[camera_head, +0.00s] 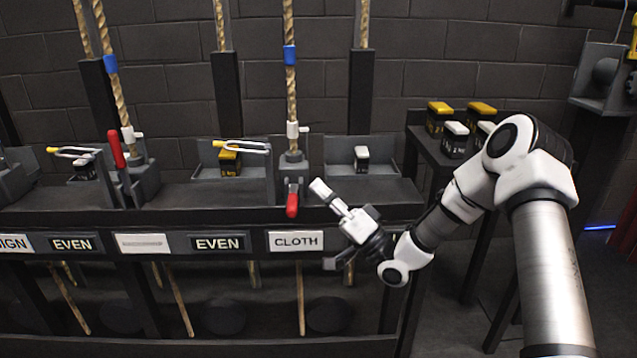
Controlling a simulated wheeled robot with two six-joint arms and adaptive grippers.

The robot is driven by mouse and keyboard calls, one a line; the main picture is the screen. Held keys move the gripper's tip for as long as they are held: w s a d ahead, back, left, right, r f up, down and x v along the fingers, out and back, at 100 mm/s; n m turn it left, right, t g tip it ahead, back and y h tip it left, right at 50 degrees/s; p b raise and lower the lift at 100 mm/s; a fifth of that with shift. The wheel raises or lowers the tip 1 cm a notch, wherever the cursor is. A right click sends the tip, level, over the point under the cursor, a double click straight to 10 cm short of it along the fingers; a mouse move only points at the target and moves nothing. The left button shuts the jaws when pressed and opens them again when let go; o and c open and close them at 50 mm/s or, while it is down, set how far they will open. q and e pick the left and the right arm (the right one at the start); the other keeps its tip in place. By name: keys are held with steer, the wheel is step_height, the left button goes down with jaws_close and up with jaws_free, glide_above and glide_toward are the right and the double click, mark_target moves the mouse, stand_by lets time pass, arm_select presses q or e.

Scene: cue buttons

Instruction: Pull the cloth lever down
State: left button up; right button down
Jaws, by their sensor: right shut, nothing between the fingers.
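The cloth lever has a red handle (292,205) that points down, just above the white CLOTH sign (296,241). It sits at the grey bracket (292,172) under a hanging rope. My right gripper (322,190) is shut and empty. Its tip is a little to the right of the red handle and appears apart from it, though the depth gap is hard to judge. My left gripper is not in view.
Another red lever (115,148) points up at the left. Ropes (290,85) hang along the rack. A side table (428,150) with several blocks stands at the right behind my arm.

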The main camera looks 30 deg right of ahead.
steer(key=s+d+f, duration=0.3)
steer(key=d+f, duration=0.1)
steer(key=f, duration=0.2)
steer(key=shift+s+d+f+p, duration=0.2)
steer(key=shift+s+d+p, duration=0.05)
steer(key=shift+p, duration=0.15)
